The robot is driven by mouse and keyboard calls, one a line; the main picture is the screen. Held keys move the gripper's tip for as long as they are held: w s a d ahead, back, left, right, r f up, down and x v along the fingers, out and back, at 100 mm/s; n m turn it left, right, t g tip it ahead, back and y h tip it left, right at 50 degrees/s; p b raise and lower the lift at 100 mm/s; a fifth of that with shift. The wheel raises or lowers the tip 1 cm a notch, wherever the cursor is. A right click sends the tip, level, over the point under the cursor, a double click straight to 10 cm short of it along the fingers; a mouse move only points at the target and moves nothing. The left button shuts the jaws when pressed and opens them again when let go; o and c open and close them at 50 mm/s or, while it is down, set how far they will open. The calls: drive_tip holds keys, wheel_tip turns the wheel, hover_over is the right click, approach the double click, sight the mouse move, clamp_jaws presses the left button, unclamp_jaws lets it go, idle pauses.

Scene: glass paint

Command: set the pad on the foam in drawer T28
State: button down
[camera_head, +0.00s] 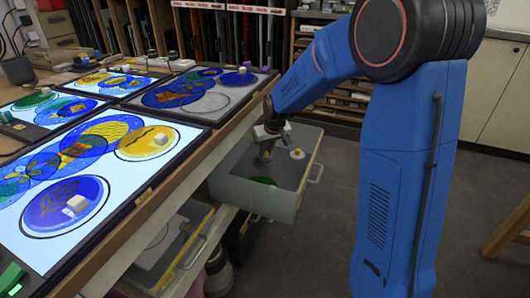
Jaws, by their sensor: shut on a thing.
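An open grey drawer (252,192) stands out below the worktop. Its tag is too small to read, so I cannot confirm that it is T28. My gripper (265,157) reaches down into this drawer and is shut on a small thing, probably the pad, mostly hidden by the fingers. A green piece (264,181) lies low in the drawer, partly hidden by the front wall. A small white and yellow item (297,153) is in the drawer, right of my gripper. I cannot make out the foam clearly.
Lit panels with coloured glass discs and small white blocks, including a blue disc (65,206), cover the worktop left of the drawer. A lower drawer (172,243) is also partly open. Shelves (335,92) stand behind. The floor (325,220) in front is clear.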

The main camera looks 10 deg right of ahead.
drive_tip(key=shift+w+f, duration=0.6)
drive_tip(key=shift+f, duration=0.15)
drive_tip(key=c, duration=1.7)
unclamp_jaws()
drive_tip(key=shift+o, duration=0.2)
drive_tip(key=a+v, duration=0.1)
drive_tip(key=v, duration=1)
drive_tip(key=s+d+r, duration=0.3)
drive_tip(key=s+r, duration=0.1)
drive_tip(key=s, duration=0.6)
drive_tip(key=s+d+r, duration=0.2)
drive_tip(key=s+r, duration=0.1)
drive_tip(key=s, duration=0.6)
drive_tip(key=s+d+f+m, duration=0.1)
drive_tip(key=s, duration=0.9)
drive_tip(key=s+d+f, duration=0.1)
drive_tip(key=s+d, duration=0.1)
drive_tip(key=s, duration=0.8)
drive_tip(key=shift+s+f+m+h, duration=0.15)
drive_tip(key=shift+f+m+h, duration=0.25)
